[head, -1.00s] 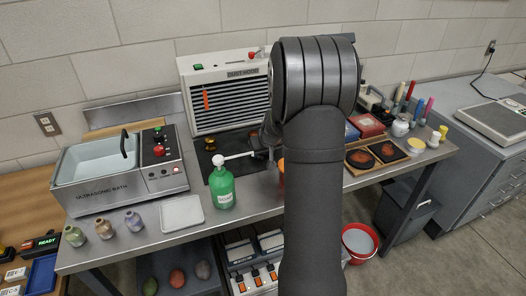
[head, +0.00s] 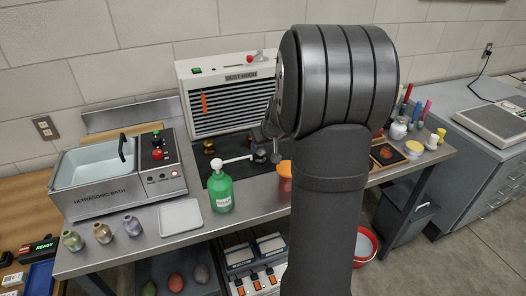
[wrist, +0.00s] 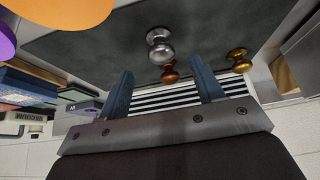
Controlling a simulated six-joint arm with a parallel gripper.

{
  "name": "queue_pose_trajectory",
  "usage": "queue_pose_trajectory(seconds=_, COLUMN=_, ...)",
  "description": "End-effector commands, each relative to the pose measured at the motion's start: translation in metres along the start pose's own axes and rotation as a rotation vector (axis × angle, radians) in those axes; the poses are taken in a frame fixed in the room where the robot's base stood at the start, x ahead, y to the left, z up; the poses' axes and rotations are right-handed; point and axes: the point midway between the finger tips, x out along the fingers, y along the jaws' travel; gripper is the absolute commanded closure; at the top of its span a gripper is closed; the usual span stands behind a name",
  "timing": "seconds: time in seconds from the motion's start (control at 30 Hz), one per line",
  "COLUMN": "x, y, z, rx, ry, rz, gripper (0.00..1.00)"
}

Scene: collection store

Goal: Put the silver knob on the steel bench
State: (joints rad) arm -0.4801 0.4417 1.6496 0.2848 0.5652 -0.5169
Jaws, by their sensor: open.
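The silver knob (wrist: 160,45) stands on the dark mat (wrist: 85,45) in the wrist view, just beyond the gap between my fingertips. In the head view a small grey round shape near the bottle's nozzle looks like this knob (head: 261,155). My gripper (wrist: 163,80) is open and empty, with its two blue fingers apart. A copper knob (wrist: 169,73) shows between the fingers, and a brass knob (wrist: 239,60) stands to the right; the brass one also shows in the head view (head: 209,146). The steel bench (head: 140,243) carries the mat. My arm hides much of the gripper in the head view.
A green pump bottle (head: 220,192) stands at the mat's front edge, its nozzle reaching toward the knobs. An orange cup (head: 285,182) is to the right, the dust hood (head: 228,100) behind. Bare steel shows around the white tray (head: 181,217), ultrasonic bath (head: 118,185) and small vases.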

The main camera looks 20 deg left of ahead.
Motion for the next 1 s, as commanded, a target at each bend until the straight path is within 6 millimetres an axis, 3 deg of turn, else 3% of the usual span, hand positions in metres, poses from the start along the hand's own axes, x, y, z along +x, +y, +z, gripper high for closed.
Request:
queue_pose_trajectory(seconds=0.1, x=-0.02, y=0.001, z=0.0, rx=0.001, ry=0.002, rz=0.001, gripper=0.39)
queue_pose_trajectory(seconds=0.3, x=-0.038, y=0.0, z=0.0, rx=0.002, ry=0.0, rz=0.001, gripper=0.37)
queue_pose_trajectory(seconds=0.83, x=-0.041, y=0.0, z=0.0, rx=0.0, ry=-0.002, rz=0.0, gripper=0.37)
queue_pose_trajectory(seconds=1.0, x=-0.042, y=0.001, z=-0.016, rx=-0.076, ry=-0.047, rz=-0.023, gripper=0.37)
